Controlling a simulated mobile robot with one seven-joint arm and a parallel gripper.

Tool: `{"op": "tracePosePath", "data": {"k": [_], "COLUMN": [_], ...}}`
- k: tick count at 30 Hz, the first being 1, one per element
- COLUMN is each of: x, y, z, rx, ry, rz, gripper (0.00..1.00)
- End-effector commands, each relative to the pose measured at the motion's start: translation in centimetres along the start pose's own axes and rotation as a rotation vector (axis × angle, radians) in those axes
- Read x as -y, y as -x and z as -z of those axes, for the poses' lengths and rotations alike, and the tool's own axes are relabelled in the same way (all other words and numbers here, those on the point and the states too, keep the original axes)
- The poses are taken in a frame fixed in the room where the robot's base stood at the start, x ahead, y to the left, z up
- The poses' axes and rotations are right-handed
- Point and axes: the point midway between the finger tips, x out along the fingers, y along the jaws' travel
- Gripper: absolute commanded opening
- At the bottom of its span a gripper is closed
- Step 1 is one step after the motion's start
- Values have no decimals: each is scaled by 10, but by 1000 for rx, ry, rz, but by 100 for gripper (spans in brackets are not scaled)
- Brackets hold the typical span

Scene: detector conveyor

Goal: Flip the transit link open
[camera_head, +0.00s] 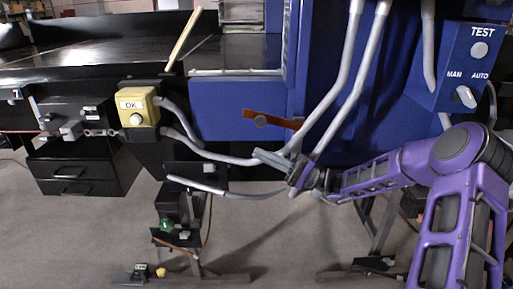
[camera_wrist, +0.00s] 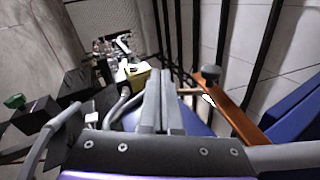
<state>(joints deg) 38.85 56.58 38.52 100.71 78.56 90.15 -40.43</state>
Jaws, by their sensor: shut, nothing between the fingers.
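An orange-brown bar (camera_head: 278,119) with a round grey knob (camera_head: 261,121) is mounted on the front of the blue cabinet; it looks like the transit link. In the head view it lies nearly level, sloping slightly down to the right. It also shows in the wrist view at the right (camera_wrist: 243,122), with the dark knob (camera_wrist: 209,73) near its far end. My gripper (camera_head: 258,154) is shut and empty, just below the bar in the head view. In the wrist view its fingers (camera_wrist: 159,78) lie together, left of the bar and apart from it.
Grey conduits (camera_head: 340,85) run down across the cabinet front close to my gripper. A yellow OK button box (camera_head: 138,106) stands to the left. A blue TEST panel (camera_head: 470,65) is at the upper right. Black drawers (camera_head: 75,170) sit at the far left.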

Motion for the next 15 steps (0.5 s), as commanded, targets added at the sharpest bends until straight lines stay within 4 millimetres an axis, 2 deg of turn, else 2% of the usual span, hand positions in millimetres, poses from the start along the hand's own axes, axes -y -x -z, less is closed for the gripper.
{"op": "tracePosePath", "data": {"k": [1,6,10,15], "x": [-2,-11,-15,-17], "y": [13,45,60,67], "z": [2,3,4,4], "rx": [-4,-2,-1,1], "ry": [-1,-1,0,0], "rz": [3,3,2,1], "gripper": [0,0,0,0]}}
